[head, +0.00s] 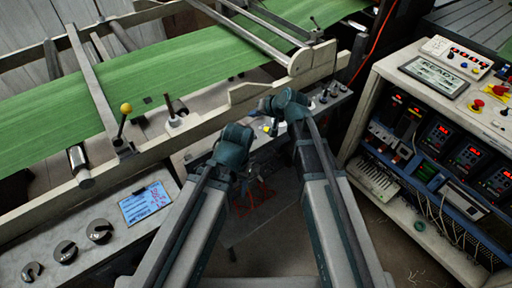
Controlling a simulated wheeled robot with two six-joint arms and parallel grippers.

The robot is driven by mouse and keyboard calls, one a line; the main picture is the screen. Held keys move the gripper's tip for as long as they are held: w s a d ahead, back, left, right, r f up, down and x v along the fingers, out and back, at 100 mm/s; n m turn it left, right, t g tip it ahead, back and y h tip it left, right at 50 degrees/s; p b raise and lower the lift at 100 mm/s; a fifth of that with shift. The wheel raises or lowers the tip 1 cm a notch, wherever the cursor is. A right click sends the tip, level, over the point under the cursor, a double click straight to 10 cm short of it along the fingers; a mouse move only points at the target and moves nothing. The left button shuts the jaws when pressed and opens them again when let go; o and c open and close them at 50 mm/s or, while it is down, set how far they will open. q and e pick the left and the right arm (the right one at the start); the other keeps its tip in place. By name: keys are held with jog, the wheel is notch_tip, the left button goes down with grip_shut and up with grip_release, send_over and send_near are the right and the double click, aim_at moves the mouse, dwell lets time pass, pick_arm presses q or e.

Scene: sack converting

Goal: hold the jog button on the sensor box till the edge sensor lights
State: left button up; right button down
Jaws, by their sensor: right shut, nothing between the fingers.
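A long grey control box (190,152) with small buttons and knobs (325,97) on its top runs below the machine's cream rail. It looks like the sensor box, but my arms cover its middle, and I cannot pick out the jog button or a lit sensor lamp. My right gripper (267,105) is shut and empty above this box, close to the rail. Whether it touches a button is hidden. My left wrist ends over the box's left part, and my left gripper (245,140) is mostly hidden by the wrist, so its jaws do not show.
A green web (190,68) runs across the machine behind the rail (240,95). A yellow-knobbed lever (126,108) stands at left. A blue-screened panel (145,204) with round knobs is at lower left. A cabinet (395,80) with a display stands at right.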

aim_at(255, 138)
jog(key=shift+d, duration=0.15)
jog(key=shift+f, duration=0.1)
notch_tip(255, 138, down, 9)
jog(key=b, duration=0.8)
jog(key=shift+b, duration=0.4)
dwell(1.6)
jog(key=shift+f+b, duration=0.25)
jog(key=shift+b, duration=0.15)
